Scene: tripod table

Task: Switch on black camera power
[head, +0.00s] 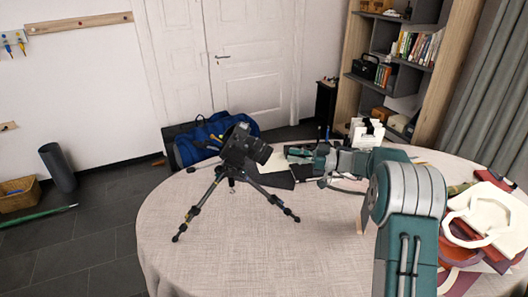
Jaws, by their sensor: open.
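The black camera (241,147) sits on a small black tripod (224,178) with spread legs on the round table (225,245). Its lens points to the right and a little down. My gripper (293,160) is open, to the right of the lens, at the end of my teal arm. It looks apart from the camera, but the depth between them is hard to judge. The camera's power switch is too small to make out. My gripper's fingers are small and partly merge with the dark things behind them.
A flat black item (262,179) and pale papers (274,163) lie behind the tripod. A white bag-like item (485,213) with red and purple things crowds the table's right side. A blue bag (205,137) lies on the floor behind. The front left tabletop is clear.

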